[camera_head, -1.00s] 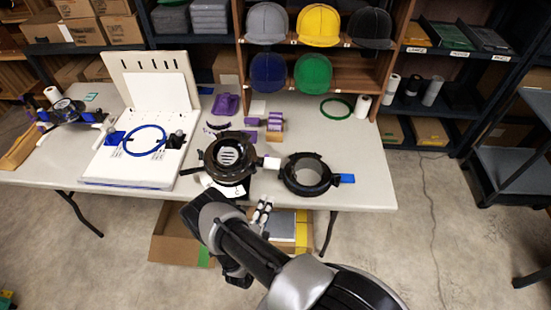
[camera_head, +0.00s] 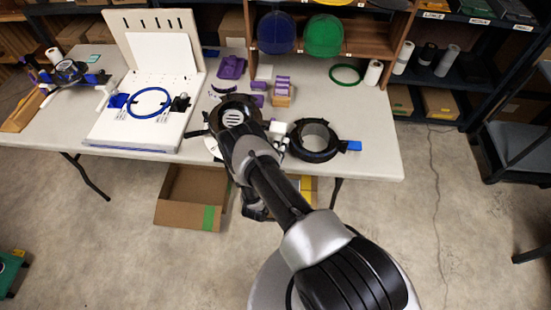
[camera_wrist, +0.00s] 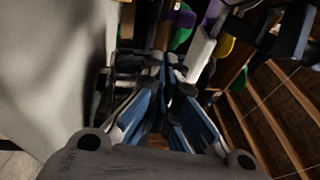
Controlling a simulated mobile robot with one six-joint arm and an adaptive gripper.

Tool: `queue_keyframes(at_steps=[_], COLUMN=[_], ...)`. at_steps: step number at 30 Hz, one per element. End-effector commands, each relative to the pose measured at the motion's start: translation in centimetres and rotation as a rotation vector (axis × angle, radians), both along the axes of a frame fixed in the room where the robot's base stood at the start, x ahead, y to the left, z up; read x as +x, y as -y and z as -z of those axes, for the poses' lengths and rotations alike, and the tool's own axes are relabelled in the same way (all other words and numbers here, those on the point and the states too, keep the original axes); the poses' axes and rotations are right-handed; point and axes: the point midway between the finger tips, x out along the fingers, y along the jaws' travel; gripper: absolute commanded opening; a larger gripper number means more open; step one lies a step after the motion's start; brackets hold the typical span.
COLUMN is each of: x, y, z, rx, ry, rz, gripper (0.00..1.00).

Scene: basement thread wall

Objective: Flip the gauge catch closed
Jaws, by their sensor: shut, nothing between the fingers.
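Two black ring-shaped gauges lie near the table's front edge. The right gauge (camera_head: 314,142) has a blue tab (camera_head: 354,146) on its right side. The left gauge (camera_head: 213,117) is partly hidden behind my arm. A white block (camera_head: 277,128) shows at its right side, between the two rings; I cannot tell whether this is the catch. My gripper (camera_wrist: 172,75) is shut and empty in the wrist view, its blue-grey fingers converging. In the head view my arm covers the area around it, and I cannot make out its fingertips or any contact with a gauge.
A white board fixture (camera_head: 135,137) with a blue ring (camera_head: 151,103) stands at left on the table (camera_head: 365,165). Purple blocks (camera_head: 281,86) and a green ring (camera_head: 346,74) lie behind the gauges. An open cardboard box (camera_head: 188,198) is on the floor beneath the front edge.

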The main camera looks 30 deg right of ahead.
Motion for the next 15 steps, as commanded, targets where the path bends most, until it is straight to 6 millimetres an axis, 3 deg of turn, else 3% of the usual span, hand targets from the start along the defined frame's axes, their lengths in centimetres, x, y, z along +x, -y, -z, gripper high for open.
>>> queue_keyframes(at_steps=[6,15], x=[3.1,4.2], y=[0.3,0.3], z=[-0.4,-0.7], rx=[0.000,0.000], ry=[0.004,0.000], rz=[0.000,-0.001], gripper=[0.00,0.00])
